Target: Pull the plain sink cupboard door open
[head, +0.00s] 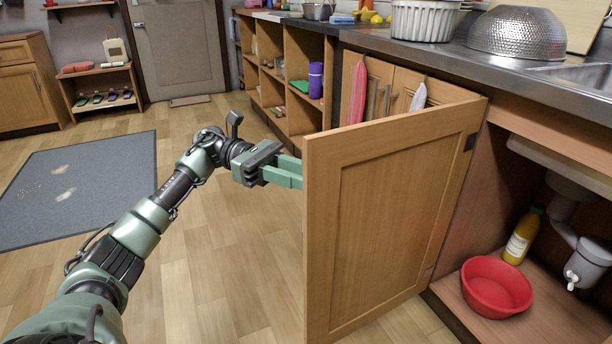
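The plain sink cupboard door (385,220) stands wide open, swung out from its hinges at the right, with its panelled inner face towards me. The open sink cupboard (550,310) shows its inside to the right of the door. My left gripper (288,173) reaches in from the left, at the door's free edge. Its green fingers run behind the door on the outer side, so their tips and any handle there are hidden. I cannot tell whether the fingers grip anything. My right gripper is not in view.
A red basin (497,287) and a yellow bottle (522,236) stand inside the cupboard near the drain pipe (588,262). Closed doors behind carry a red towel (357,92) and a white towel (418,97). Open shelves (303,80) stand farther back.

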